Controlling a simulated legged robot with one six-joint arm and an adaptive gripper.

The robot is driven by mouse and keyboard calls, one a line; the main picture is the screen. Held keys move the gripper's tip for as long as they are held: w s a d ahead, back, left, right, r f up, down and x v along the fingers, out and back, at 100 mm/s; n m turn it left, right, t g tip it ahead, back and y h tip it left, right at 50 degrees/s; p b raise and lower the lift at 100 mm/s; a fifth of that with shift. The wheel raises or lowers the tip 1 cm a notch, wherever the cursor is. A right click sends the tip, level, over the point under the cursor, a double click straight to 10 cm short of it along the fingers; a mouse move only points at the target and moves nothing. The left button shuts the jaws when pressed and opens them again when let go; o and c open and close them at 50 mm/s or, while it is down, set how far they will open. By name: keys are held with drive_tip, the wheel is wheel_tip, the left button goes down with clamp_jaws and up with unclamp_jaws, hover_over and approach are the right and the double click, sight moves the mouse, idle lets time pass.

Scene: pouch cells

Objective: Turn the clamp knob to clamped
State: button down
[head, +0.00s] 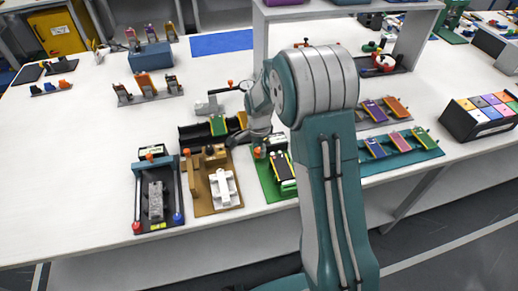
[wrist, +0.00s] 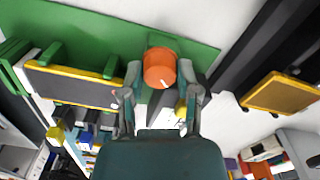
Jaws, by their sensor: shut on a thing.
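The orange clamp knob (wrist: 160,66) sits on the green fixture plate (wrist: 90,22) in the wrist view. A short white mark shows on the knob's lower face. My gripper (wrist: 161,78) has one finger on each side of the knob and is shut on it. A dark cell with a yellow edge (wrist: 72,86) lies in the fixture left of the knob. In the head view, the green fixture (head: 266,180) is just left of my arm, and my gripper (head: 254,141) is at its back end. The clamped and free labels cannot be read.
A brown fixture (head: 203,203) with a white part and a dark fixture (head: 157,217) stand left of it. A teal tray of cells (head: 408,158) lies to the right. A yellow-edged plate (wrist: 283,95) is at right in the wrist view. The table's left front is clear.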

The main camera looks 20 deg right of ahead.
sight(257, 149)
drive_tip(key=m, duration=0.6)
drive_tip(key=shift+a+m, duration=0.1)
drive_tip(key=shift+m, duration=0.2)
idle(0.5)
drive_tip(key=c, duration=0.6)
unclamp_jaws()
drive_tip(key=shift+a, duration=0.1)
wheel_tip(257, 149, up, 12)
drive_tip(key=shift+w+a+f, duration=0.1)
